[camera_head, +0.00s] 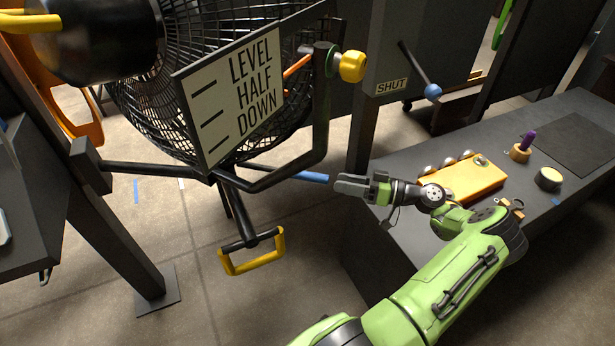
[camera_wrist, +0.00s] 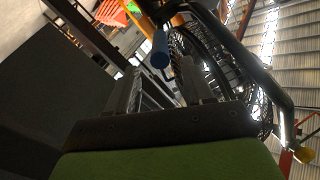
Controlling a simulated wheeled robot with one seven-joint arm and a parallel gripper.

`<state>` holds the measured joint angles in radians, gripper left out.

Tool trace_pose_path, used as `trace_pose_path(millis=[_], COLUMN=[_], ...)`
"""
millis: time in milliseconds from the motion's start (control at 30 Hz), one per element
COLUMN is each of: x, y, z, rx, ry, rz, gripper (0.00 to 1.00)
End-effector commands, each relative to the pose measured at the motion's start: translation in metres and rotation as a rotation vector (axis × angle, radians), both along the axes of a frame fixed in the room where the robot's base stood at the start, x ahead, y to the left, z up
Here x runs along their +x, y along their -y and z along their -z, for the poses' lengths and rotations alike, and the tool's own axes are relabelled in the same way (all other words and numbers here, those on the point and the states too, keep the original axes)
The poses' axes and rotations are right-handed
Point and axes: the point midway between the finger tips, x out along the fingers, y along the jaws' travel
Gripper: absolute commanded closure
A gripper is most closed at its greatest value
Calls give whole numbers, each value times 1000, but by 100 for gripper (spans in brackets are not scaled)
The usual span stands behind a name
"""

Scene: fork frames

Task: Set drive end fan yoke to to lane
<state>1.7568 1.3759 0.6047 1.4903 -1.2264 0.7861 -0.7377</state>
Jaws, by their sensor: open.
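The drive end fan (camera_head: 215,75) is a black wire-cage drum fan held in a dark yoke (camera_head: 322,130). A sign (camera_head: 232,95) beside it reads LEVEL, HALF, DOWN with a tick mark by each word. A yellow knob (camera_head: 352,66) sits at the yoke's upper right pivot. A rod with a blue grip (camera_head: 313,176) sticks out below the sign. My gripper (camera_head: 338,187) is open and empty just right of the blue grip's end. In the wrist view, the blue grip (camera_wrist: 160,48) shows beyond my gripper (camera_wrist: 160,85), near the gap between the fingers; contact cannot be told.
A yellow loop handle (camera_head: 252,258) hangs below the yoke. A grey bench (camera_head: 400,245) at right carries an orange block (camera_head: 470,180), a purple-handled tool (camera_head: 523,145) and a round pot (camera_head: 548,179). A blue-knobbed lever (camera_head: 432,91) is by a SHUT label. A dark post (camera_head: 120,220) stands left.

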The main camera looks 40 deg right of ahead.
Motion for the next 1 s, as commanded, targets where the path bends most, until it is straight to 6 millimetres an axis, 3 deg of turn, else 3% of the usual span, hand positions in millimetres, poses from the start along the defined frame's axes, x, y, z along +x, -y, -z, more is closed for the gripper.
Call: trace_pose_path(millis=[333,500,733,1000], x=[67,79,79,79], y=[-45,-53,-53,-53], z=[1,1,0,0], rx=[-1,0,-1,0], ry=[0,-1,0,0], rz=[-3,0,1,1], gripper=[48,48,48,90])
